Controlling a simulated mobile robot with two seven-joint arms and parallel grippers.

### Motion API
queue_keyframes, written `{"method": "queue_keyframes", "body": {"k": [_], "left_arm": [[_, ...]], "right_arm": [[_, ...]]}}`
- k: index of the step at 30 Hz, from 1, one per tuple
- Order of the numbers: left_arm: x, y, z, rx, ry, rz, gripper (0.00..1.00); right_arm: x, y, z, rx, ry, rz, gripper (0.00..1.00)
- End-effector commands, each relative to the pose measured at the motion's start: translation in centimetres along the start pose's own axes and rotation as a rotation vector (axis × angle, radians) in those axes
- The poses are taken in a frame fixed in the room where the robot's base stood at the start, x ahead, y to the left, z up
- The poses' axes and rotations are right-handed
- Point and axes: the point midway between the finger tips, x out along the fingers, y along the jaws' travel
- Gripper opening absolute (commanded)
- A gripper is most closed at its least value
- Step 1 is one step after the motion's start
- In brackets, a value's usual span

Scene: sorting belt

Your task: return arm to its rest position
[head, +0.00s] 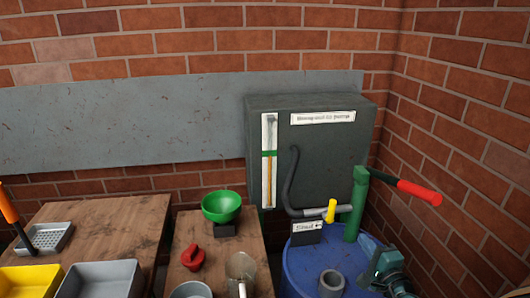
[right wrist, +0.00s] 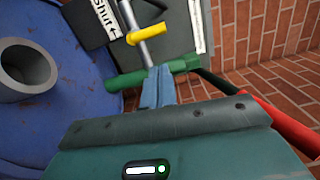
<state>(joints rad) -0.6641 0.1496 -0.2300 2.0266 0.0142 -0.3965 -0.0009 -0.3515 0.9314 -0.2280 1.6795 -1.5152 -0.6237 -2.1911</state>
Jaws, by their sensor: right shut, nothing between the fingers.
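My right gripper (head: 380,276) is low at the right in the head view, in front of the blue drum. In the right wrist view its fingers (right wrist: 157,88) are together with nothing between them. They show in front of the green pump (right wrist: 150,75); I cannot tell whether they touch it. The green pump (head: 355,205) stands upright on the drum and has a red handle (head: 419,192). My left gripper is not in view.
The blue drum (head: 300,268) has a grey ring (head: 331,283) on top. A yellow valve lever (head: 331,210) sits beside a "Shut" sign (head: 306,232). A dark cabinet (head: 325,155) stands behind. Wooden tables at left hold a green bowl (head: 222,206) and trays (head: 98,280).

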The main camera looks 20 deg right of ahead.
Motion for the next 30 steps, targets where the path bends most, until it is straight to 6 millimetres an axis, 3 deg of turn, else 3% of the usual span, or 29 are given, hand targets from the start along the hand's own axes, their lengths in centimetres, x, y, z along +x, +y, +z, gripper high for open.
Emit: {"method": "queue_keyframes", "body": {"k": [5,8,14,19,24,26,27,30], "left_arm": [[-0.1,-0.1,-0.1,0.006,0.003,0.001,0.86],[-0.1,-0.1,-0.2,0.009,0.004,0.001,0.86],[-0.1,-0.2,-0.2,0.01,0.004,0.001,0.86],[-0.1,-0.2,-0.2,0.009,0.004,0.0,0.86],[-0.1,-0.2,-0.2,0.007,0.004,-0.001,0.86],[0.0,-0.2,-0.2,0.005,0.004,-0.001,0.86],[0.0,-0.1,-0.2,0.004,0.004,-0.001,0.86],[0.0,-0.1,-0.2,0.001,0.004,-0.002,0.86]], "right_arm": [[-0.3,0.1,0.3,0.076,0.018,-0.006,0.0],[-1.1,0.2,1.0,0.32,0.077,-0.024,0.0],[-4.9,1.5,2.6,1.207,0.342,-0.13,0.0],[-9.5,4.0,4.6,1.965,0.658,-0.297,0.0],[-14.7,6.5,8.4,2.6,1.065,-0.566,0.0],[-16.4,7.1,10.1,2.766,1.224,-0.683,0.0],[-17.5,7.3,11.2,-2.682,-1.25,0.718,0.0],[-19.9,7.5,13.9,-2.346,-1.234,0.753,0.0]]}}
